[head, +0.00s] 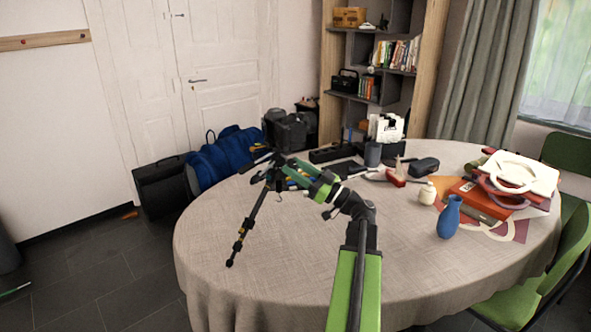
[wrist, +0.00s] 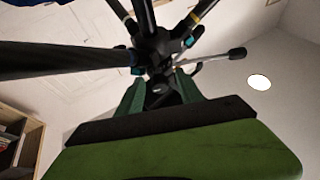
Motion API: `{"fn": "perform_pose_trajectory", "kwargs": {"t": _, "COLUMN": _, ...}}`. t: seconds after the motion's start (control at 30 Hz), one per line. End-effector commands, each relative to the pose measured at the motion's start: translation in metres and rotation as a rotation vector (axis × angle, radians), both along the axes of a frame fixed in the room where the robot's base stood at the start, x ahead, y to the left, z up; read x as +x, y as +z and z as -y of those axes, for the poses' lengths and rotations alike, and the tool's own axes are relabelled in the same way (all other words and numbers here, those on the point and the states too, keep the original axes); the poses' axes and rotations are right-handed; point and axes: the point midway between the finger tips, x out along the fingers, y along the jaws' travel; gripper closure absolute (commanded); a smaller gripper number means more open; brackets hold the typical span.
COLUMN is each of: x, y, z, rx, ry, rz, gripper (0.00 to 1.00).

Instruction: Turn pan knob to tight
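A black tripod (head: 247,224) stands on the round table (head: 330,265), one leg reaching toward the table's left edge. My gripper (head: 281,165), at the end of my green arm, is at the tripod's head. In the wrist view, my gripper's green fingers (wrist: 160,92) stand apart on either side of a dark central part of the tripod (wrist: 152,42). Whether they touch it I cannot tell. The pan knob cannot be told apart for sure from the dark parts around the fingers.
A blue vase (head: 449,218), a small white jar (head: 427,194) and a pile of books (head: 480,202) stand on the right of the table. A dark cup (head: 373,155) and black cases are behind the gripper. The table's front left is clear.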

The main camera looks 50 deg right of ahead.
Motion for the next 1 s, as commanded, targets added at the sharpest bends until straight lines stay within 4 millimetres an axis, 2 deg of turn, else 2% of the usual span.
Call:
{"fn": "perform_pose_trajectory", "kwargs": {"t": 0.27, "x": -0.005, "y": -0.004, "z": 0.002, "rx": -0.001, "ry": -0.001, "rz": 0.000, "gripper": 0.57}}
{"fn": "perform_pose_trajectory", "kwargs": {"t": 0.37, "x": -0.020, "y": -0.012, "z": 0.006, "rx": 0.000, "ry": -0.003, "rz": 0.000, "gripper": 0.57}}
{"fn": "perform_pose_trajectory", "kwargs": {"t": 0.7, "x": -0.090, "y": -0.043, "z": 0.027, "rx": -0.001, "ry": -0.003, "rz": 0.000, "gripper": 0.57}}
{"fn": "perform_pose_trajectory", "kwargs": {"t": 0.83, "x": -0.103, "y": -0.046, "z": 0.031, "rx": -0.001, "ry": -0.001, "rz": 0.000, "gripper": 0.57}}
{"fn": "perform_pose_trajectory", "kwargs": {"t": 1.0, "x": -0.107, "y": -0.046, "z": 0.032, "rx": 0.000, "ry": 0.001, "rz": 0.000, "gripper": 0.57}}
